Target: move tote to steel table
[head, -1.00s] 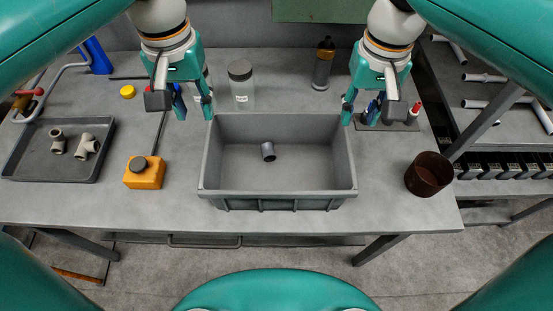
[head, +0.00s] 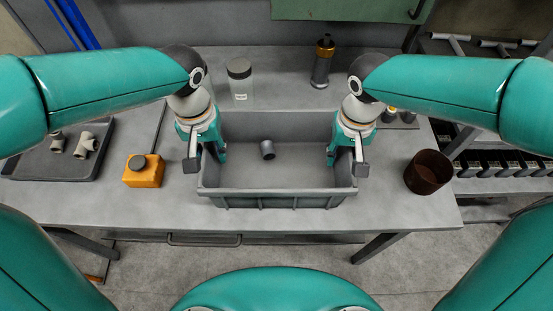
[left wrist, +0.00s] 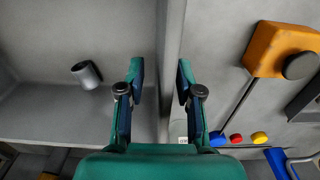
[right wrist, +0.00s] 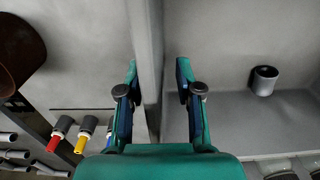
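The grey tote (head: 275,201) stands on the grey metal table (head: 420,213), with a small grey pipe fitting (head: 267,149) inside. My left gripper (head: 206,160) is at the tote's left side wall. In the left wrist view, its open fingers (left wrist: 160,78) stand on either side of the wall, with gaps visible. My right gripper (head: 345,160) is at the right side wall. In the right wrist view, its open fingers (right wrist: 156,78) straddle that wall, also apart from it. I cannot tell which table the task calls the steel table.
An orange box (head: 144,172) and a dark tray (head: 52,168) with pipe fittings lie left of the tote. A brown cup (head: 428,172) stands to the right. A clear jar (head: 240,79) and a dark bottle (head: 322,63) stand behind. A rack (head: 503,163) is at far right.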

